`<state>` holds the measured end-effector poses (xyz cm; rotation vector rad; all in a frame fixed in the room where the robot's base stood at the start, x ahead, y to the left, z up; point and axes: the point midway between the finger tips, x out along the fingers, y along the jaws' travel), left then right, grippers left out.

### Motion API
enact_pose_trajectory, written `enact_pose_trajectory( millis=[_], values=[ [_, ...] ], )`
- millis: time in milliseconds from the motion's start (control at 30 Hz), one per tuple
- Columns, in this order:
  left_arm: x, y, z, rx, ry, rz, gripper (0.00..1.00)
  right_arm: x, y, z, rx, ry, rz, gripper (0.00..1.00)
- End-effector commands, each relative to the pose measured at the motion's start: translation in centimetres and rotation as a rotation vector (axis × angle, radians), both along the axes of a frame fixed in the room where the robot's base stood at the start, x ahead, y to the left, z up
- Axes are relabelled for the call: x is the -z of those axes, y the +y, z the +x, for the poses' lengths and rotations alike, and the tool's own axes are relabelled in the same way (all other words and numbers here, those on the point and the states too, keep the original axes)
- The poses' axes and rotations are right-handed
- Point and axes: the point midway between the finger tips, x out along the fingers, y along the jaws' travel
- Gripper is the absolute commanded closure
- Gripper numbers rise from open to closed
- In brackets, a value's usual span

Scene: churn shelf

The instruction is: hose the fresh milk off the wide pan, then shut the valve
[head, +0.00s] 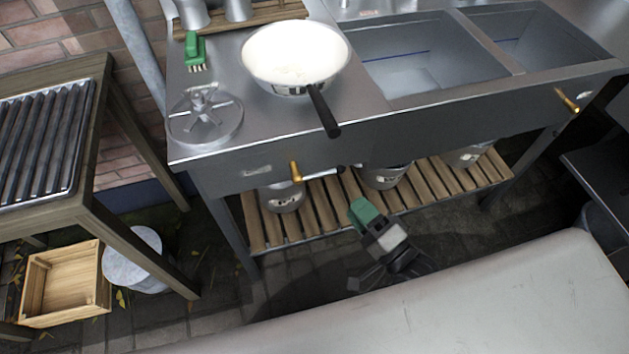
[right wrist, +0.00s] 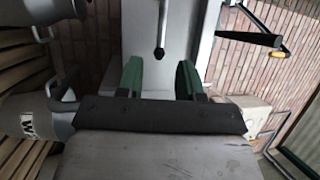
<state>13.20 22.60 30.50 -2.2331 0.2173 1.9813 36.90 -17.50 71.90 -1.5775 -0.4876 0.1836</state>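The wide pan (head: 296,88) stands on the left part of the steel counter, its inside covered by white milk (head: 296,52). A brass valve handle (head: 295,172) sits on the front panel below the pan; another brass handle (head: 568,100) is at the far right. My right gripper (head: 362,211) is below and in front of the counter, clear of pan and valve. Its green fingers stand apart in the right wrist view (right wrist: 160,80), with nothing held between them. I cannot make out a hose. My left gripper is not in view.
A green brush (head: 195,52) and a round metal spoked piece (head: 205,116) lie left of the pan. Two sinks (head: 415,60) are to its right. Metal cans (head: 283,197) stand on the slatted lower shelf (head: 325,200). A wooden crate (head: 66,284) is at lower left.

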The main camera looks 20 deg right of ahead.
Motion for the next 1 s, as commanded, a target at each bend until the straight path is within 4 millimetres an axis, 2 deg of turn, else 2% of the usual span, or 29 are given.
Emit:
enact_pose_trajectory(
  millis=[167, 400, 600, 767, 1000],
  values=[
    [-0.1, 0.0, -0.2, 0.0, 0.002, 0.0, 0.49, -0.8, 0.9, 2.0, 0.0, -0.005, 0.008, 0.63],
    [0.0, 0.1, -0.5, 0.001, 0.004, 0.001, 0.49, -1.5, 2.9, 6.2, 0.0, -0.006, 0.005, 0.63],
    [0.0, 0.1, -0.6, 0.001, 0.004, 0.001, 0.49, -1.9, 4.0, 8.6, 0.0, -0.002, 0.003, 0.63],
    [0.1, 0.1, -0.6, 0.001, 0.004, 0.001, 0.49, -2.1, 4.4, 9.4, 0.0, -0.001, 0.002, 0.63],
    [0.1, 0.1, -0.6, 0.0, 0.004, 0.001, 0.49, -2.1, 4.4, 9.5, 0.0, 0.0, 0.001, 0.63]
  ],
)
